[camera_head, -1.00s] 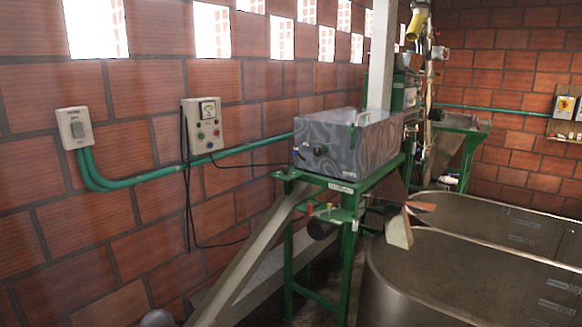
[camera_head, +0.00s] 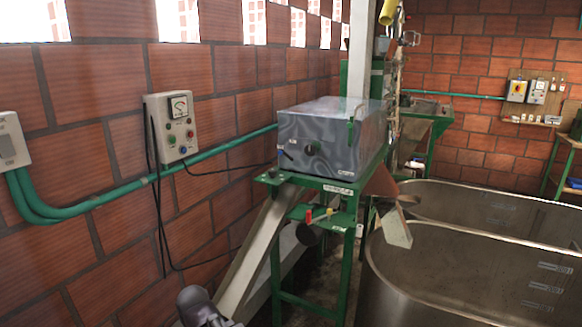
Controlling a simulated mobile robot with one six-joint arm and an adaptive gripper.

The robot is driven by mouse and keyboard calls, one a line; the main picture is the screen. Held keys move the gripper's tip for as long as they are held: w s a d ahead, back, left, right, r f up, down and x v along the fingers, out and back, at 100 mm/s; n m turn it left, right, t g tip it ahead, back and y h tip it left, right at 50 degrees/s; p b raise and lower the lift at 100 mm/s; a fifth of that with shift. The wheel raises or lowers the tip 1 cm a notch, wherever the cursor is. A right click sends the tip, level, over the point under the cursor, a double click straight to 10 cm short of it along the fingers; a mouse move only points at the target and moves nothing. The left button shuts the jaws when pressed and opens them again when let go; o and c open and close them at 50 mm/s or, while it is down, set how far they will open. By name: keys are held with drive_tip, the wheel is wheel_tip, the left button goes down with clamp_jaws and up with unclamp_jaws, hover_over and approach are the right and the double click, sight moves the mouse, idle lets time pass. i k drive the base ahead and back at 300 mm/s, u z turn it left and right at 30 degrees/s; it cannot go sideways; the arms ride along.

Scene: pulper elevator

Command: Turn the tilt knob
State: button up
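A grey metal machine box (camera_head: 330,155) with a swirled finish stands on a green frame near the middle of the head view. A small dark round knob (camera_head: 309,149) sits on its front face; I cannot tell whether this is the tilt knob. A smaller bluish knob or fitting (camera_head: 280,151) is at the face's left edge. My gripper's fingers are not visible.
A control panel (camera_head: 172,128) with a dial and coloured buttons hangs on the brick wall at left, its black cables dangling. A green pipe (camera_head: 110,198) runs along the wall. A sloping chute (camera_head: 255,255) lies below the box. Large metal tanks (camera_head: 460,275) fill the right side.

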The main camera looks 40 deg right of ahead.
sight(272, 172)
drive_tip(key=z, duration=0.5)
drive_tip(key=i, duration=0.5)
drive_tip(key=z, duration=0.65)
drive_tip(key=i, duration=0.55)
drive_tip(key=z, duration=0.35)
